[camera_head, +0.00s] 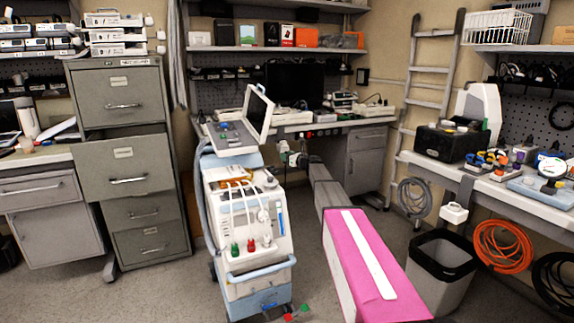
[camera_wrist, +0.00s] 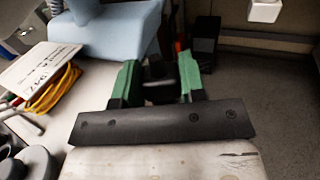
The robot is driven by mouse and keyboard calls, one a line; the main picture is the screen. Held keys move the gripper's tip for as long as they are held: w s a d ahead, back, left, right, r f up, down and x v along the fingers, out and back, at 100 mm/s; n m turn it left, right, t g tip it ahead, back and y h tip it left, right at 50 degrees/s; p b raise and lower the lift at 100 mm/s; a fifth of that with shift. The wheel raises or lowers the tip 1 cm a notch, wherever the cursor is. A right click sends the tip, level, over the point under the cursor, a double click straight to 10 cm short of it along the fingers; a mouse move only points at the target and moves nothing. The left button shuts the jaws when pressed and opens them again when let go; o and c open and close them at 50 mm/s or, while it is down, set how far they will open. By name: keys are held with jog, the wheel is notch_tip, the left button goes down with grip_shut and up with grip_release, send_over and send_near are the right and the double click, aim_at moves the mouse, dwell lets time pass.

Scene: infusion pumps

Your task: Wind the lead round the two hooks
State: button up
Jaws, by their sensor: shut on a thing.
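My gripper (camera_head: 292,157) is at the end of my arm, close to the right of the wheeled medical cart (camera_head: 245,215) and near the bench's front edge in the head view. In the wrist view its green fingers (camera_wrist: 158,80) are closed around a small dark thing, mostly hidden between them. I cannot tell whether this is the lead. A coiled yellow cable (camera_wrist: 58,88) lies by a labelled white piece in the wrist view. I cannot make out the two hooks in either view.
A filing cabinet (camera_head: 125,175) stands left with a drawer pulled out. A black-rimmed bin (camera_head: 442,262) stands right, below the side bench (camera_head: 510,188). A blue-grey body (camera_wrist: 115,30) is close ahead in the wrist view. Bare floor (camera_wrist: 280,95) shows at its right.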

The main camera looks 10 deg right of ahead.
jog(key=shift+w+a+r, duration=0.1)
jog(key=shift+r, duration=0.65)
jog(key=shift+w+a+r, duration=0.1)
jog(key=shift+r, duration=0.65)
jog(key=w+a, duration=0.4)
jog(key=a, duration=0.3)
